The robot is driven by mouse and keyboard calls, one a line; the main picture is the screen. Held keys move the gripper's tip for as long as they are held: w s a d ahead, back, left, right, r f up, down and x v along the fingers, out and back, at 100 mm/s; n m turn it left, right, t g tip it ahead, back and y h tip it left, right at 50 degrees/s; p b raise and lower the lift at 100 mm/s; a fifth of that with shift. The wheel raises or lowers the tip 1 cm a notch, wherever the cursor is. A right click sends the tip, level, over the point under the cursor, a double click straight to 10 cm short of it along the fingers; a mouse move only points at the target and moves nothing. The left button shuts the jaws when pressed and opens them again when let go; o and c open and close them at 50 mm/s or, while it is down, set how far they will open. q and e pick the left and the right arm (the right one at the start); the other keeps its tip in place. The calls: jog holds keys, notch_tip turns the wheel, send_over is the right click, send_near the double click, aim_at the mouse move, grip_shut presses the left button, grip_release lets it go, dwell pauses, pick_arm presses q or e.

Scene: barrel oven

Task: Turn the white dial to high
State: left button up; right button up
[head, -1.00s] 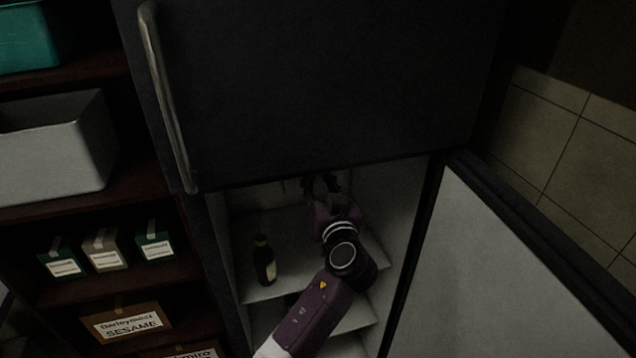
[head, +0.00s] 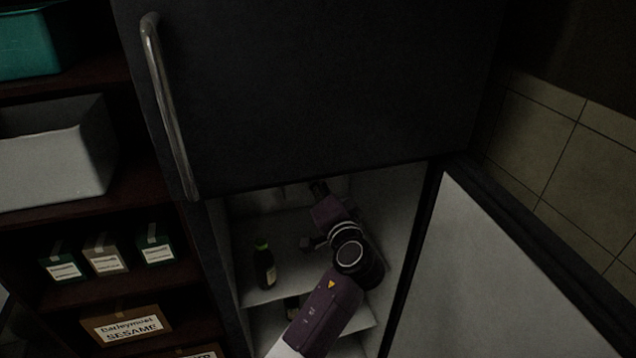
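I cannot make out the white dial in the dim compartment. The open lower compartment (head: 400,200) of a dark fridge has pale walls, and a faint pale shape shows at its upper back. My purple-and-black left arm reaches up into it from the bottom. Its wrist end, with the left gripper (head: 312,243), is inside above the shelf, right of a bottle. Dark small parts show there, but the fingers are too dark and partly hidden to read. My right gripper is out of view.
A dark green bottle (head: 264,266) stands on the compartment's shelf (head: 262,296). The lower door (head: 510,265) is swung open on the right; the upper door (head: 320,90) is shut. Shelving with boxes and a grey bin (head: 50,165) stands at left.

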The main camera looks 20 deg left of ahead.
pick_arm(q)
jog(key=shift+m, duration=0.4)
jog(key=o, duration=1.1)
jog(key=shift+o, duration=0.2)
